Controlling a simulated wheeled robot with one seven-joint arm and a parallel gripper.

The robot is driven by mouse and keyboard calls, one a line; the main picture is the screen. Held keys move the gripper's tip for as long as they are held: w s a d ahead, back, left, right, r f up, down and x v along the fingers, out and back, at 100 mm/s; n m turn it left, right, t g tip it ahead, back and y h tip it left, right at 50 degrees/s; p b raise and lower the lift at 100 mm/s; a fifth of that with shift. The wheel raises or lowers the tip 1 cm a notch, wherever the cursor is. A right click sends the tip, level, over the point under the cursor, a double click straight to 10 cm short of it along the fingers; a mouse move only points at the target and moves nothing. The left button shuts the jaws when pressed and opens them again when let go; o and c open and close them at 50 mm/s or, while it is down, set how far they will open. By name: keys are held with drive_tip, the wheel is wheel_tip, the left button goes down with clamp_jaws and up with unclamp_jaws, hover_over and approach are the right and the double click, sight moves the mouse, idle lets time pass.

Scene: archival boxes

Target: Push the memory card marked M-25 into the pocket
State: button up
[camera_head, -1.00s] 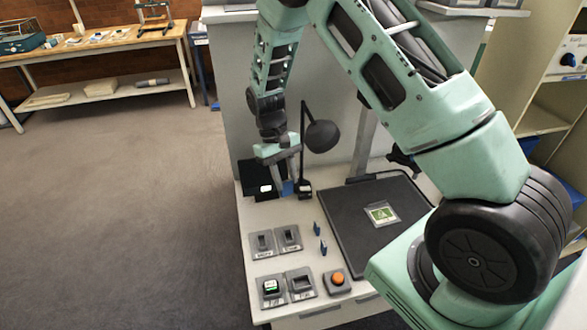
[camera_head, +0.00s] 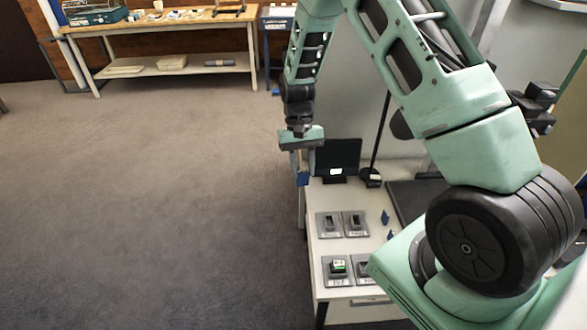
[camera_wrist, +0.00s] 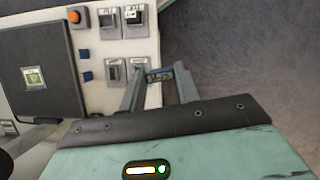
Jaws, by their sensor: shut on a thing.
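My gripper (camera_head: 303,180) is shut on a blue memory card (camera_head: 303,179), held at the table's left edge, left of the black screen. In the wrist view the card (camera_wrist: 160,77) lies between the two fingertips; its pale marking is too small to read surely. Grey pocket plates with dark slots stand on the table: two at the back (camera_head: 329,224) (camera_head: 355,222) and two in front (camera_head: 337,268) (camera_head: 364,268).
Two small blue pieces (camera_head: 385,217) (camera_head: 390,235) stand right of the pockets. A black screen (camera_head: 338,157) and a lamp base (camera_head: 371,178) stand behind. Open floor lies left of the table.

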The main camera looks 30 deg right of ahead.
drive_tip(key=s+d+f+m+t+b, duration=0.2)
drive_tip(key=d+f+m+b, duration=0.4)
drive_tip(key=b, duration=0.1)
drive_tip(key=s+d+f+m+t+y+b, duration=0.1)
drive_tip(key=s+d+f+m+t+b, duration=0.1)
drive_tip(key=d+f+m+b, duration=0.4)
drive_tip(key=s+d+f+m+t+y+b, duration=0.1)
drive_tip(key=s+d+f+m+t+b, duration=0.1)
drive_tip(key=s+d+f+m+b, duration=0.2)
drive_tip(key=shift+s+d+f+m+b, duration=0.1)
drive_tip(key=shift+d+f+m+b, duration=0.35)
drive_tip(key=shift+f+m+b, duration=0.25)
drive_tip(key=shift+d+f+m+b, duration=0.45)
drive_tip(key=shift+f+m+b, duration=0.25)
drive_tip(key=shift+f, duration=0.1)
drive_tip(key=shift+s+d+f+m+b, duration=0.1)
drive_tip(key=shift+d+f+m+b, duration=0.35)
drive_tip(key=shift+f+m+b, duration=0.25)
drive_tip(key=shift+t+p, duration=0.3)
drive_tip(key=shift+p, duration=0.2)
drive_tip(key=shift+f+b, duration=0.6)
drive_tip(key=shift+f, duration=0.75)
idle(0.3)
drive_tip(key=o, duration=1)
